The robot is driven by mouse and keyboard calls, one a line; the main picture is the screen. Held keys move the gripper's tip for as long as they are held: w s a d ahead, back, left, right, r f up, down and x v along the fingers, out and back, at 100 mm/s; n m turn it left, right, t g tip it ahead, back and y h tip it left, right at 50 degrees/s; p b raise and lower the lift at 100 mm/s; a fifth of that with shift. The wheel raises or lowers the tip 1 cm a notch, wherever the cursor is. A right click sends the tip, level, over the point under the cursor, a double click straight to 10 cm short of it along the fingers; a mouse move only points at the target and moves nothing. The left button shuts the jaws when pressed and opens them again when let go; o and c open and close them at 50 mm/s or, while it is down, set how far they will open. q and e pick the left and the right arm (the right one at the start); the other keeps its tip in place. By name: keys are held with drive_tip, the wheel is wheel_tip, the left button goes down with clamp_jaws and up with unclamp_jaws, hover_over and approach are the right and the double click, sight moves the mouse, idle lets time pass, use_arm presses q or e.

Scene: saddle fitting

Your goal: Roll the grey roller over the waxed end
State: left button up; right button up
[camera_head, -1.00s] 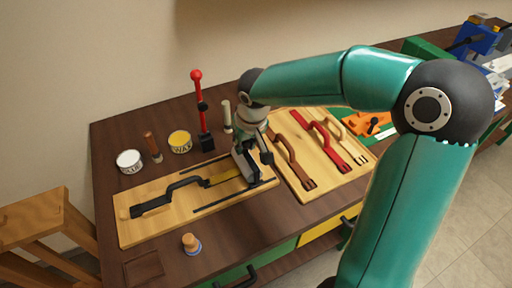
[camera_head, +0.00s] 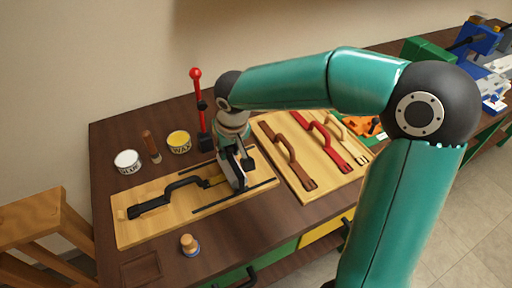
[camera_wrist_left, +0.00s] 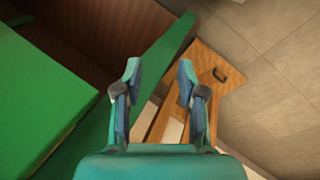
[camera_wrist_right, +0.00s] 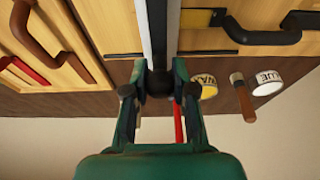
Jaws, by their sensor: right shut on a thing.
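My right gripper (camera_head: 236,160) is shut on the grey roller (camera_wrist_right: 158,36) above the right part of the light wooden board (camera_head: 190,222). In the right wrist view the gripper (camera_wrist_right: 160,92) points along the roller, which runs up out of the frame. A black strap handle (camera_head: 180,184) lies on the board; its waxed end (camera_head: 216,180) is yellow, partly hidden by the gripper and roller. The yellow also shows beside the roller in the right wrist view (camera_wrist_right: 196,18). I cannot tell whether they touch. My left gripper (camera_wrist_left: 160,78) is open and empty, away from the board.
A glue tin (camera_head: 127,161), a brown-handled brush (camera_head: 151,145), a wax tin (camera_head: 179,141) and a red lever post (camera_head: 199,105) stand behind the board. A second board (camera_head: 310,190) with brown, red and cream handles lies right.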

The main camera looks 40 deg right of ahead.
sight(198, 177)
drive_tip(key=shift+w+a+b, duration=0.25)
drive_tip(key=shift+w+a, duration=0.2)
drive_tip(key=shift+a, duration=0.95)
drive_tip(key=shift+w+a+b, duration=0.25)
drive_tip(key=shift+w+a, duration=0.2)
drive_tip(key=shift+a, duration=0.95)
drive_tip(key=shift+w+a+b, duration=0.25)
drive_tip(key=shift+w+a, duration=0.2)
drive_tip(key=shift+a, duration=0.95)
drive_tip(key=shift+o, duration=0.3)
drive_tip(key=shift+o, duration=0.5)
drive_tip(key=shift+a, duration=0.2)
drive_tip(key=o, duration=0.6)
drive_tip(key=shift+w, duration=0.1)
drive_tip(key=shift+o, duration=0.4)
drive_tip(key=shift+a, duration=0.1)
drive_tip(key=shift+r, duration=0.1)
